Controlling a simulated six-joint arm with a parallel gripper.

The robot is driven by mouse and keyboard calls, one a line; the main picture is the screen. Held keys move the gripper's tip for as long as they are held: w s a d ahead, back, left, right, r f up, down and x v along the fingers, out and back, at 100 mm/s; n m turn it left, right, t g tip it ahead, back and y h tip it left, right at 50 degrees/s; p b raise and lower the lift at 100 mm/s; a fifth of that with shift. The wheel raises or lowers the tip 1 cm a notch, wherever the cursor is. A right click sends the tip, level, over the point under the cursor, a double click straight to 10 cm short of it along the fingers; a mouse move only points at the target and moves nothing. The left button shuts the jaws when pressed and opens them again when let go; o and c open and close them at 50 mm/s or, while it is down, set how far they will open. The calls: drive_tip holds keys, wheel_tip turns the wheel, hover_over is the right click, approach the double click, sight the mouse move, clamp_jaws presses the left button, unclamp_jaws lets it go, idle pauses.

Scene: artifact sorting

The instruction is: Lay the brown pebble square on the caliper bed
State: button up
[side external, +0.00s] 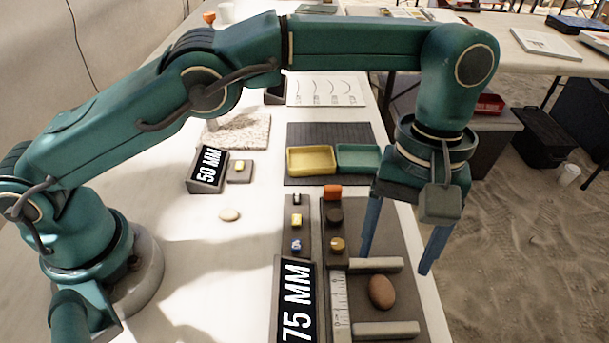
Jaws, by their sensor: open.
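The brown pebble (381,292) lies on the grey caliper bed (395,240), between two light grey bars (375,265) and to the right of the ruler strip (340,305). It looks oval, with its long side running roughly up and down in the picture. My gripper (396,262) is open and points down, its two blue fingers apart, over the far bar and the pebble. The fingers appear empty. I cannot tell from this view how high the fingertips are above the bed or whether they touch anything.
A "75 MM" sign (297,305) stands left of the ruler. Small samples sit on dark strips behind it. A yellow tray (311,161) and a green tray (358,158) stand farther back. The table's edge is close on the right.

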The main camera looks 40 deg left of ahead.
drive_tip(key=shift+w+a+r, duration=0.2)
drive_tip(key=shift+a+r, duration=0.05)
drive_tip(key=shift+r, duration=0.45)
drive_tip(key=a+r+m+t, duration=0.2)
drive_tip(key=a+r+t, duration=0.2)
drive_tip(key=a+r, duration=0.8)
drive_tip(key=s+a+f+m+t, duration=0.2)
drive_tip(key=s+a+f, duration=0.4)
drive_tip(key=s+a, duration=0.5)
drive_tip(key=shift+s+a+m+t+y, duration=0.15)
drive_tip(key=shift+a+m+t+y, duration=0.25)
drive_tip(key=shift+a+t, duration=0.25)
